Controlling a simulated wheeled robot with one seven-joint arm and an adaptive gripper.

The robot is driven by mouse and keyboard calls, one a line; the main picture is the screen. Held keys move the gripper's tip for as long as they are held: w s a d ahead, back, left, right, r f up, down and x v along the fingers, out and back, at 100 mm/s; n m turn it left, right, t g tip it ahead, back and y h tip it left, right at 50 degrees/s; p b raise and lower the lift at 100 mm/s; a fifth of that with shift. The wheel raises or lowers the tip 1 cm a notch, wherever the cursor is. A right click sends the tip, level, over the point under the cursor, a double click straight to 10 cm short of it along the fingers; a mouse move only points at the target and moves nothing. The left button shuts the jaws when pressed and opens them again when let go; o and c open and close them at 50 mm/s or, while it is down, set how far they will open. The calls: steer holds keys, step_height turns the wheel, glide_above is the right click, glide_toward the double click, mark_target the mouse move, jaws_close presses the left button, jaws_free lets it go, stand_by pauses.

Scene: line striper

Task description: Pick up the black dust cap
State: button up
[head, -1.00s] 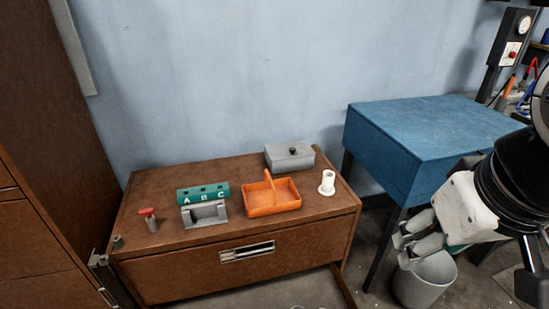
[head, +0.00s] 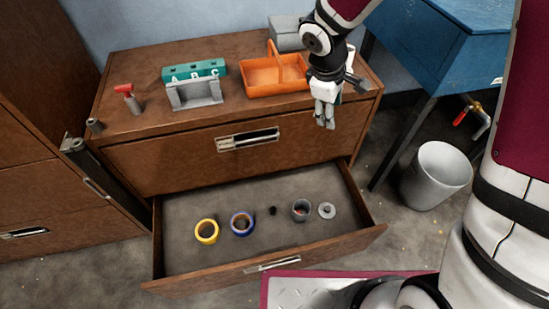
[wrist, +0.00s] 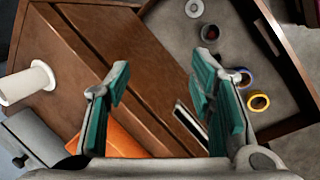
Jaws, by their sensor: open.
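The black dust cap (head: 272,210) is a small dark piece on the floor of the open lower drawer (head: 240,265). It lies between a blue tape roll (head: 242,223) and a grey cup (head: 301,210). My gripper (head: 325,116) points down near the cabinet's front right edge, above and behind the drawer, well apart from the cap. In the wrist view its teal-padded fingers (wrist: 165,88) are spread and nothing is between them. I cannot make out the cap in the wrist view; the right finger may hide it.
The drawer also holds a yellow tape roll (head: 206,231) and a grey washer-like disc (head: 327,210). On the cabinet top (head: 140,60) stand an orange caddy (head: 275,77), a grey cradle (head: 195,93) and a red-handled piece (head: 128,95). A grey bin (head: 436,178) stands right.

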steer(key=w+a+f+n+y+b, duration=0.15)
steer(key=a+f, duration=0.25)
steer(key=f, duration=0.7)
steer(key=w+a+f+n+h+b, duration=0.1)
steer(key=a+f+n+b, duration=0.25)
steer(key=f, duration=0.65)
steer(key=n+g+y+b, duration=0.2)
steer(key=n+b, duration=0.1)
steer(key=b, duration=0.1)
glide_above(273, 209)
step_height(273, 209, down, 20)
steer(key=f+b, duration=0.1)
steer(key=f, duration=0.1)
steer(key=f+b, duration=0.1)
steer(key=f, duration=0.2)
steer(key=s+f+b, duration=0.1)
steer(key=f, duration=0.1)
steer(key=shift+a+f, duration=0.2)
steer(key=shift+f, duration=0.1)
steer(key=shift+s+d+f+b, duration=0.15)
steer(key=shift+f+b, duration=0.5)
steer(key=shift+f, duration=0.95)
steer(key=shift+w+d+f+b, duration=0.1)
steer(key=shift+f+b, duration=0.55)
steer(key=shift+f, duration=0.9)
steer(key=c, duration=0.9)
